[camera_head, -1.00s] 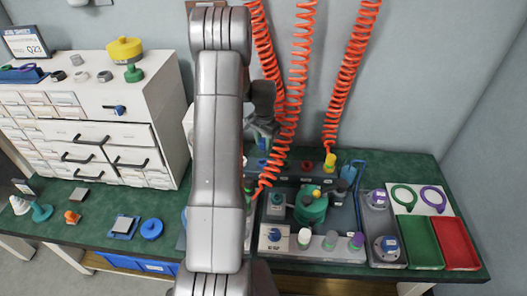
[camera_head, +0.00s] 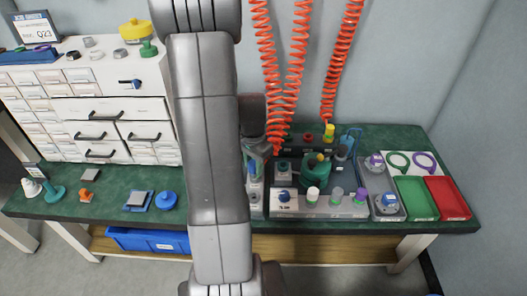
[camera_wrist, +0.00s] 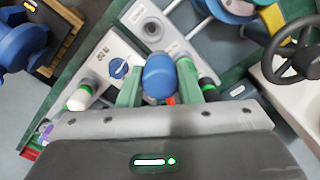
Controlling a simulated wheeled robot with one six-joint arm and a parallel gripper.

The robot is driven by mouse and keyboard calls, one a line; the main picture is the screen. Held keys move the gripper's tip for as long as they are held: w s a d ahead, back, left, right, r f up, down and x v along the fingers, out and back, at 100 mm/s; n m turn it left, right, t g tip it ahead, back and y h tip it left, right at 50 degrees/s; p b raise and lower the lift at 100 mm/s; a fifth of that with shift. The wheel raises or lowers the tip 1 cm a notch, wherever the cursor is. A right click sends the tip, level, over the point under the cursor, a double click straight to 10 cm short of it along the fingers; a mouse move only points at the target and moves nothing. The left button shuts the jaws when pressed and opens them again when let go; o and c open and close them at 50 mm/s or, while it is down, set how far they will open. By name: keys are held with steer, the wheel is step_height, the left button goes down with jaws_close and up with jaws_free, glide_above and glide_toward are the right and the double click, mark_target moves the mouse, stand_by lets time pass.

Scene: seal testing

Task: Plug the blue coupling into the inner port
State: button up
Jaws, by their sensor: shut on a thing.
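My gripper (camera_wrist: 158,88) is shut on the blue coupling (camera_wrist: 162,75), which shows between its two green fingers in the wrist view. In the head view my arm hides much of the gripper; its dark wrist is above the left end of the test station. A grey block with a round opening (camera_wrist: 149,29) lies beyond the coupling in the wrist view, apart from it. I cannot tell which opening is the inner port.
A front panel (camera_head: 335,207) carries a blue dial (camera_head: 284,196) and several capped posts. Red (camera_head: 308,137) and yellow (camera_head: 329,132) couplings stand behind, with orange coiled hoses hanging above. Green (camera_head: 416,213) and red (camera_head: 448,212) trays lie right. A drawer cabinet (camera_head: 145,104) stands left.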

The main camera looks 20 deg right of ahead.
steer(key=shift+s+a+f+b, duration=0.1)
steer(key=shift+s+f+b, duration=0.2)
steer(key=shift+f+b, duration=0.55)
steer(key=shift+s+a+f+b, duration=0.15)
steer(key=shift+s+f+b, duration=0.15)
steer(key=shift+f+b, duration=0.55)
steer(key=shift+s+a+f+b, duration=0.1)
steer(key=shift+s+f+b, duration=0.3)
steer(key=shift+f, duration=0.8)
steer(key=shift+w+f+b, duration=0.1)
steer(key=shift+f+b, duration=1.1)
steer(key=shift+f, duration=0.25)
steer(key=o, duration=1.1)
steer(key=shift+r, duration=0.1)
step_height(320, 180, up, 14)
steer(key=p, duration=0.2)
steer(key=shift+f, duration=0.2)
